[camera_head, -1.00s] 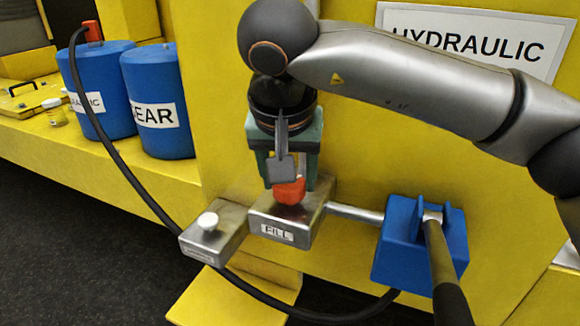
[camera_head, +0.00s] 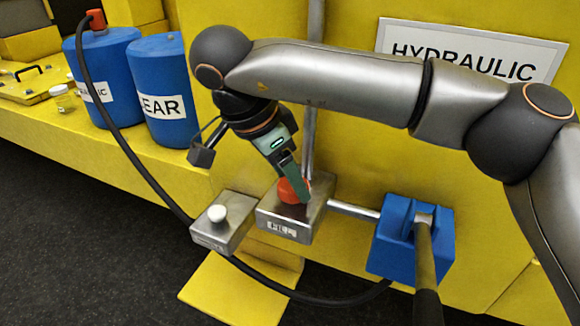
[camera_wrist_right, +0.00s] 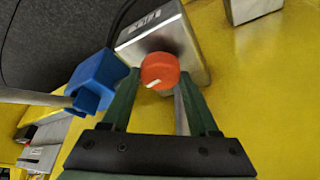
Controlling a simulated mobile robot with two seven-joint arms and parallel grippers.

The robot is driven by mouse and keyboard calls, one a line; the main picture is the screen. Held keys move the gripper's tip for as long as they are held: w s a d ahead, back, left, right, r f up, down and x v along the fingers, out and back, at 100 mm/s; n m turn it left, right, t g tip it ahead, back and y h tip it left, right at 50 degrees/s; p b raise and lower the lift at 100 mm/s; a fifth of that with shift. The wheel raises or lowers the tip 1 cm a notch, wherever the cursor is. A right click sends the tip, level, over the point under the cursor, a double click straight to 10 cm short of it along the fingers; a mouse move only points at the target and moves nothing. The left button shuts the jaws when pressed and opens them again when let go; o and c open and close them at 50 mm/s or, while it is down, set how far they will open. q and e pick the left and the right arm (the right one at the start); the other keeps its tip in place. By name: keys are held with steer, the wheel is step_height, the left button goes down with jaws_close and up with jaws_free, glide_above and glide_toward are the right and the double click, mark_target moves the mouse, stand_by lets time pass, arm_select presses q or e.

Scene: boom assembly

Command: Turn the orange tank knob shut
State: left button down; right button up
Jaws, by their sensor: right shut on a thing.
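The orange knob (camera_head: 292,190) sits on top of the metal block (camera_head: 285,228) labelled FILL. My right gripper (camera_head: 296,188) comes down on it at a tilt from the upper left and is shut on it. In the right wrist view the orange knob (camera_wrist_right: 160,71) lies between the ends of the green fingers (camera_wrist_right: 158,98), with a white mark on its lower left edge. My left gripper is not in view.
A blue pump (camera_head: 408,240) with a long handle (camera_head: 427,275) is to the right. A black hose (camera_head: 133,175) runs to the blue drums (camera_head: 160,85). A HYDRAULIC sign (camera_head: 465,52) is behind.

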steer(key=shift+w+m+g+p, duration=0.1)
steer(key=shift+m+g+p, duration=0.3)
steer(key=shift+m, duration=0.6)
steer(key=o, duration=1.4)
steer(key=shift+a+r, duration=0.2)
steer(key=shift+r, duration=0.25)
steer(key=shift+p+v, duration=1.2)
steer(key=shift+v, duration=4.55)
